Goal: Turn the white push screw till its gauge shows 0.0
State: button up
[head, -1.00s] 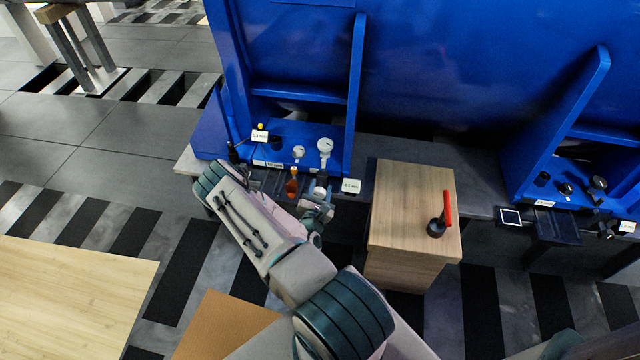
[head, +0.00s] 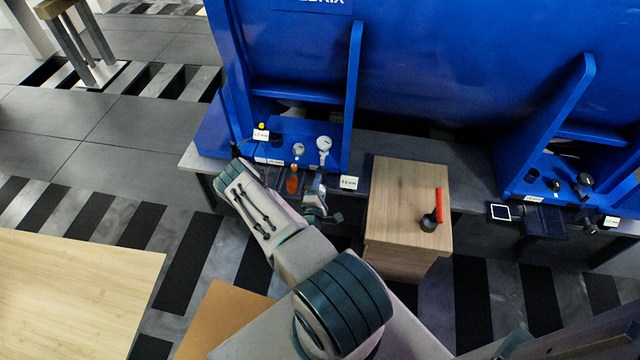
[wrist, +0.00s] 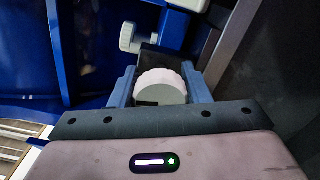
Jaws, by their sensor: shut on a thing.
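The white push screw (wrist: 160,88) shows in the wrist view as a round, ribbed white knob. My gripper (wrist: 160,94) is shut on it, with one blue-grey finger on each side. In the head view my gripper (head: 318,190) is at the front of the blue motor's left foot and mostly hides the screw. A small white gauge readout (head: 349,182) stands just right of my gripper. Its digits are too small to read surely; it looks like a zero-point-something value in mm.
Another white knob (wrist: 130,38) is beyond my fingers. A wooden cabinet (head: 385,200) with a red-handled tool (head: 438,207) stands close on the right.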

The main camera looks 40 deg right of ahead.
jog(key=shift+m, duration=0.6)
jog(key=shift+p, duration=0.3)
jog(key=o, duration=1)
jog(key=shift+a, duration=0.1)
jog(key=p+v, duration=0.1)
jog(key=v, duration=1.2)
jog(key=shift+s+a, duration=0.25)
